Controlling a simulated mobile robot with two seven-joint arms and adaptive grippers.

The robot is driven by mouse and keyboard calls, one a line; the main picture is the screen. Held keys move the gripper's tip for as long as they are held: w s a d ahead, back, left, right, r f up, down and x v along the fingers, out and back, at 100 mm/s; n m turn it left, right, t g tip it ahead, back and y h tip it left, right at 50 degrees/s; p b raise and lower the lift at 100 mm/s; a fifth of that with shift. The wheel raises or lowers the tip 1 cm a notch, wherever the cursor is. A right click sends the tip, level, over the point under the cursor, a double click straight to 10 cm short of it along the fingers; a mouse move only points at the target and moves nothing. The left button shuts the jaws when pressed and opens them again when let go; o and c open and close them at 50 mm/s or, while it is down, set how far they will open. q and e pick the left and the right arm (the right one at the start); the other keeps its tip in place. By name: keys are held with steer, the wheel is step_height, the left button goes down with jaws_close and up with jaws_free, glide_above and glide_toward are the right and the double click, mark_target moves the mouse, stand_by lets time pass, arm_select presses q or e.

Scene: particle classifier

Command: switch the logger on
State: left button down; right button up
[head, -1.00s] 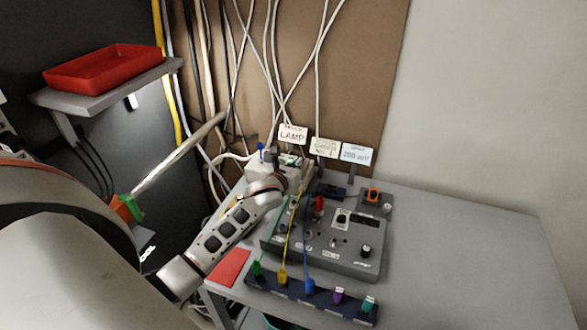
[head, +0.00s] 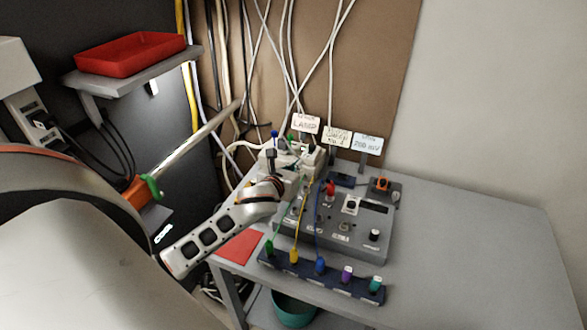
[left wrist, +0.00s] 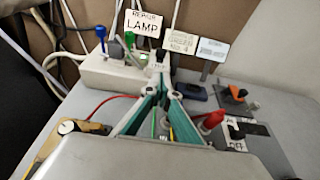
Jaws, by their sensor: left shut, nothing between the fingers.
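No label reading "logger" is legible, so I cannot tell which device it is. A grey console (head: 375,252) with knobs, a small display and plugged leads lies on the table. Behind it is a white power strip (left wrist: 95,72) with a blue plug (left wrist: 101,33) and a green plug (left wrist: 117,48). My left gripper (left wrist: 160,66) is shut and empty, its teal-sided fingers together in front of the strip's right end. Whether they touch it is unclear. In the head view, the left gripper (head: 311,160) is over the console's back left, partly hiding the strip. My right gripper is out of view.
Label signs, one reading LAMP (left wrist: 143,23), stand behind the strip. A small box with an orange part (head: 382,184) stands at the back right. A dark rail of coloured plugs (head: 333,284) lies at the front. The table's right side (head: 460,250) is clear.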

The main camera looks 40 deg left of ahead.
arm_select(q)
steer(key=shift+v, duration=1.1)
steer(key=shift+s+f, duration=0.1)
